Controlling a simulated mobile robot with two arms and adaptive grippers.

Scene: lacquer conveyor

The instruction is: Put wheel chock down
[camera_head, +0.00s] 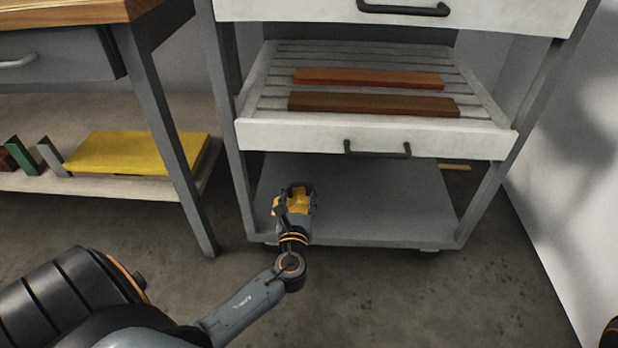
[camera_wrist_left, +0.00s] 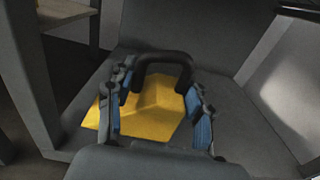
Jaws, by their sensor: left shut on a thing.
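The yellow wheel chock (camera_head: 297,204) is in my left gripper (camera_head: 295,194), over the grey bottom shelf (camera_head: 385,205) of the cart near its left front part. In the left wrist view the chock (camera_wrist_left: 155,110) has a black handle (camera_wrist_left: 163,60), and the blue-padded fingers of the left gripper (camera_wrist_left: 160,108) stand on either side of it. The gripper is shut on the chock. The chock looks low and close to the shelf, but I cannot tell whether it touches. My right gripper is not in view.
Above the shelf is a pulled-out white drawer (camera_head: 300,133) with two brown bars (camera_head: 372,104). A cart post (camera_head: 232,150) stands left of my gripper. A workbench (camera_head: 60,182) at left holds a yellow slab (camera_head: 135,153). The shelf's right side is clear.

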